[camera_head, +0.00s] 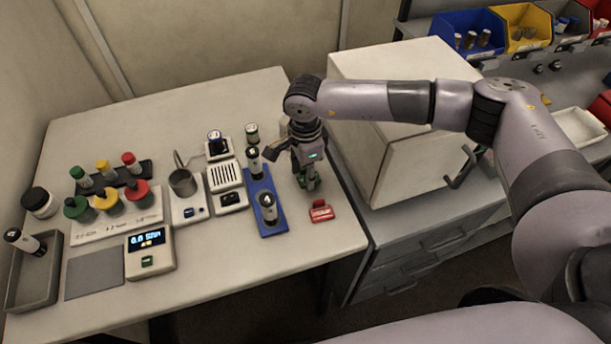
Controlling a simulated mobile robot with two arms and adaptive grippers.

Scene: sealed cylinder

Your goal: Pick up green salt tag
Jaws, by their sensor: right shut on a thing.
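My right gripper (306,178) reaches down over the right part of the white table. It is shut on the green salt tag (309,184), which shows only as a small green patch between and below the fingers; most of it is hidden. I cannot tell whether the tag touches the table. A red tag (321,211) lies on the table just in front of the gripper, to the right of a blue rack. My left gripper is not in view.
The blue rack (262,195) holding dark-and-white cylinders stands left of the gripper. Further left are a metal cup (183,182), a digital scale (150,255), colored-cap jars and a grey tray (32,272). A white box (360,110) stands close on the right.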

